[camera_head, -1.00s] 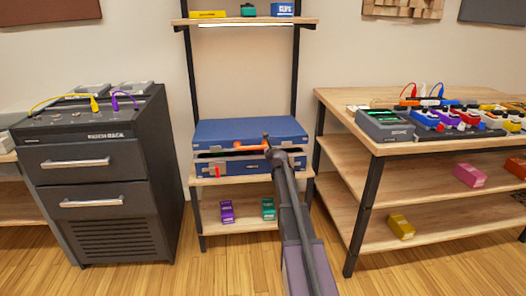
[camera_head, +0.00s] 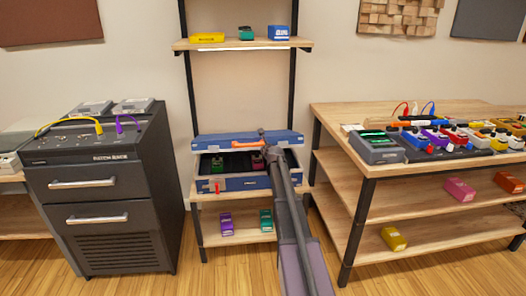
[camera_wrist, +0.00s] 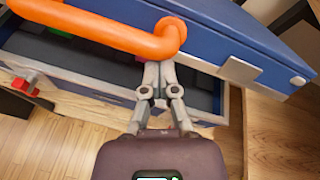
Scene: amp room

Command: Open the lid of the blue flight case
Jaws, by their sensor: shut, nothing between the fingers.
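The blue flight case (camera_head: 241,183) sits on the middle shelf of the rack. Its blue lid (camera_head: 222,142) is partly raised, with a dark interior showing below it; a green and a pink item lie inside. The lid's orange handle (camera_wrist: 115,32) crosses the upper left of the wrist view. My gripper (camera_wrist: 160,72) is shut and empty, with its fingertips close under the right end of the handle; I cannot tell whether they touch the lid. In the head view my arm hides part of the case's right side. A red latch (camera_wrist: 22,85) is on the case front.
A dark rack cabinet (camera_head: 105,190) stands to the left, and a wooden table (camera_head: 335,118) with several pedals to the right. Above the case, a shelf (camera_head: 240,44) holds small boxes. Purple (camera_head: 226,224) and green (camera_head: 266,220) pedals sit on the shelf below.

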